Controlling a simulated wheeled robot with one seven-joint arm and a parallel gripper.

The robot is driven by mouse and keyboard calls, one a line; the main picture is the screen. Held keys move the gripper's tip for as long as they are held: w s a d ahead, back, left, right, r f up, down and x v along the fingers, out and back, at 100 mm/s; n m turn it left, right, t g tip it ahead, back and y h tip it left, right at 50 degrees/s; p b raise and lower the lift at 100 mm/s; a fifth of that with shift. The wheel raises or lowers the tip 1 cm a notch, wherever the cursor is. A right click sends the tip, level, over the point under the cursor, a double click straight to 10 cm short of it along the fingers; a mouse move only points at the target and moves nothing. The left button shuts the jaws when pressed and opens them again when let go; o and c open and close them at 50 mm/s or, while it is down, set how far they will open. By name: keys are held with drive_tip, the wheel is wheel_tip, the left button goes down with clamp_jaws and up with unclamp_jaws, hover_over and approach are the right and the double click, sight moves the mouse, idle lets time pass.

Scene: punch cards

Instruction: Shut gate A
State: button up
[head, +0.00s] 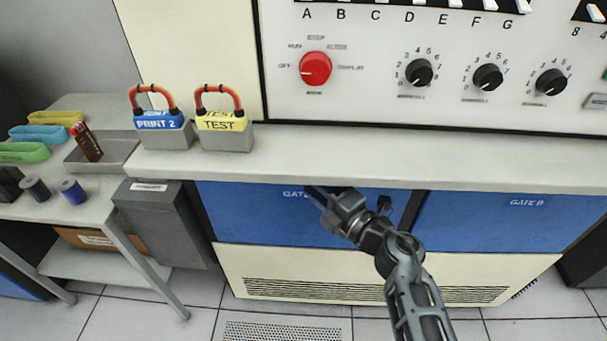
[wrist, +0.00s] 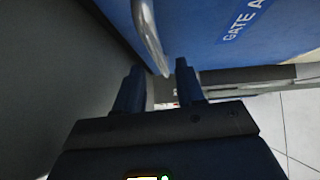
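Gate A (head: 270,222) is a blue panel below the white ledge in the head view, with its label partly covered by my gripper. A dark strip shows at its right edge; I cannot tell how far ajar it stands. In the wrist view, gate A (wrist: 215,50) fills the upper right, with its label and a curved metal handle (wrist: 148,35). My gripper (wrist: 158,72) is open, its two dark fingers apart, with the handle's lower end appearing between the fingertips. I cannot tell whether they touch it. In the head view my gripper (head: 318,192) is at the panel's upper part, just under the ledge.
Gate B (head: 500,225) is the blue panel to the right. The white ledge (head: 370,165) juts out above my gripper. A grey box (head: 165,225) and a side table (head: 100,211) stand at left. Tiled floor in front is free.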

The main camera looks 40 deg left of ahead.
drive_tip(key=shift+v, duration=1.2)
drive_tip(key=s+d+f+m+t+h, duration=0.1)
drive_tip(key=s+d+m+t+h, duration=0.5)
drive_tip(key=s+d+m, duration=0.6)
drive_tip(key=s+d+f+m+t+h, duration=0.1)
drive_tip(key=s+d+m+t+h, duration=0.2)
drive_tip(key=s+d+m+t, duration=0.65)
drive_tip(key=s+d+r+m+g+h, duration=0.1)
drive_tip(key=s+d+r+m+h, duration=0.2)
drive_tip(key=s+d, duration=0.3)
drive_tip(key=s+d+r+m+g+h, duration=0.2)
drive_tip(key=s+d+m, duration=0.3)
drive_tip(key=d, duration=0.4)
drive_tip(key=s+d+r+m+g+h, duration=0.2)
drive_tip(key=s+d+r+m+h, duration=0.1)
drive_tip(key=s+d, duration=0.3)
drive_tip(key=shift+s+d+r+m+h, duration=0.4)
drive_tip(key=shift+d+m, duration=0.25)
drive_tip(key=shift+d, duration=0.05)
